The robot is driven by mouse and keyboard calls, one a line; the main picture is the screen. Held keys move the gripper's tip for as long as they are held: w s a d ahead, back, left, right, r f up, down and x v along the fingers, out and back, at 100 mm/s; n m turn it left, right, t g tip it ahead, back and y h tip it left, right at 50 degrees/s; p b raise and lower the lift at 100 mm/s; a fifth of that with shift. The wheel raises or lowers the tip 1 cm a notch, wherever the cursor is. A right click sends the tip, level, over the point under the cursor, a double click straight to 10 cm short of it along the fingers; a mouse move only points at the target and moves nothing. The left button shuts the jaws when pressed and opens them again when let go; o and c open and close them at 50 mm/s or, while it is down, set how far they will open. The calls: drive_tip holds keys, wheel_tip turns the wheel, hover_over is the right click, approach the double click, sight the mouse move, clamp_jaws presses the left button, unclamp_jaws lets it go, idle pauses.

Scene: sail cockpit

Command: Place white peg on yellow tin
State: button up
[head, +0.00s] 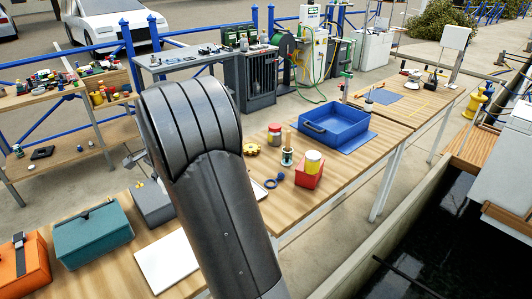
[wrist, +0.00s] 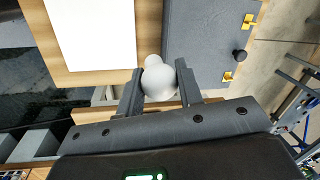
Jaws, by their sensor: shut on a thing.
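The white peg (wrist: 158,80), with a rounded body and a narrower knob at its far end, is between the fingers of my gripper (wrist: 159,72) in the wrist view. The fingers are shut on it from both sides. In the head view my own arm hides the gripper and the peg. The yellow tin (head: 313,165), with a pale top, stands upright on a red box (head: 309,178) right of my arm in the head view. The tin does not show in the wrist view.
A blue tray (head: 335,124) lies behind the tin. A dark bottle (head: 287,157), a red can (head: 274,138) and a blue ring (head: 270,184) are close to its left. A white board (head: 167,261), teal case (head: 93,236) and orange case (head: 24,267) occupy the near bench.

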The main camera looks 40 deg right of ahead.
drive_tip(key=s+d+r+m+h, duration=0.1)
drive_tip(key=s+d+r+m, duration=0.15)
drive_tip(key=d, duration=0.85)
drive_tip(key=s+d+r+m, duration=0.1)
drive_tip(key=s+d+m, duration=0.2)
drive_tip(key=d, duration=0.7)
drive_tip(key=s+d+r+m+h, duration=0.1)
drive_tip(key=s+d+r+m, duration=0.15)
drive_tip(key=d, duration=0.85)
drive_tip(key=s+d+r+m, duration=0.2)
drive_tip(key=s+d+m, duration=0.1)
drive_tip(key=s+d, duration=0.65)
drive_tip(key=s+d+r+m, duration=0.3)
drive_tip(key=s+d+m, duration=0.1)
drive_tip(key=s+d, duration=0.6)
approach(314, 153)
drive_tip(key=shift+w+f+g+h, duration=0.2)
drive_tip(key=shift+w+g+h, duration=0.2)
drive_tip(key=shift+w, duration=0.15)
drive_tip(key=shift+f, duration=2.05)
drive_tip(key=o, duration=1)
drive_tip(key=shift+f, duration=0.1)
drive_tip(key=shift+c, duration=0.2)
